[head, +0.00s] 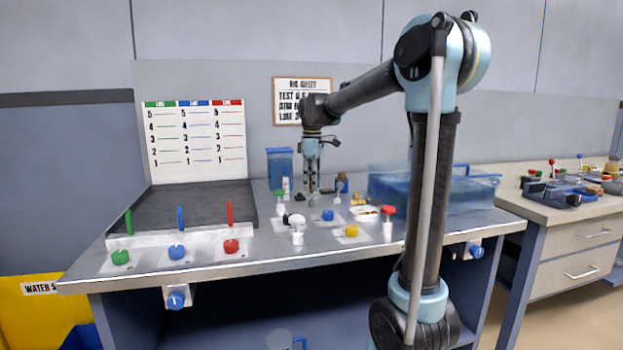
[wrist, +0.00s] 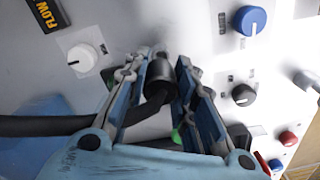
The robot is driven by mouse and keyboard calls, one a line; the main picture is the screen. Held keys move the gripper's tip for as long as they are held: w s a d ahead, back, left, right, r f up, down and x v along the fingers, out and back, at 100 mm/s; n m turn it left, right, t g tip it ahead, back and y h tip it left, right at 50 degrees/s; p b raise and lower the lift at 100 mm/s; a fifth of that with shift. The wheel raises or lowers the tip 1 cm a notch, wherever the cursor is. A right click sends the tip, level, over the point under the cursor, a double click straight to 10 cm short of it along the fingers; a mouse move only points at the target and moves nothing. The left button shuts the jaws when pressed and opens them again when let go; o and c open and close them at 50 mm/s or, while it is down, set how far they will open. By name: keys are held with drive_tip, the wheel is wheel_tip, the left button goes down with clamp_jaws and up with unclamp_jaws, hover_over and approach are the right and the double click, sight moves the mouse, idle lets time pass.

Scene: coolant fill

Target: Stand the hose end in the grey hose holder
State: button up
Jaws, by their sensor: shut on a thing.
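My gripper (head: 311,187) points down over the middle of the steel bench in the head view. In the wrist view my gripper (wrist: 157,72) is shut on the hose end (wrist: 162,70), a short dark cylinder between the two fingers. The black hose (wrist: 45,126) bends from it and runs off to the left. In the head view the hose end is too small to make out. I cannot pick out the grey hose holder for sure in either view. In the wrist view my fingers hide part of the surface below.
A blue translucent tank (head: 440,195) stands right of my gripper and a blue container (head: 280,166) behind left. Several knobs and valves stand close in front, including a blue knob (head: 327,215) and a red-topped valve (head: 388,213). The dark tray (head: 190,212) at left is empty.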

sight(312, 193)
drive_tip(key=shift+f, duration=0.75)
drive_tip(key=shift+f, duration=1.5)
idle(1.5)
drive_tip(key=o, duration=0.9)
drive_tip(key=shift+o, duration=0.2)
drive_tip(key=shift+r, duration=0.1)
wheel_tip(312, 193, up, 12)
drive_tip(key=shift+w+d+f, duration=0.1)
drive_tip(key=shift+f, duration=0.05)
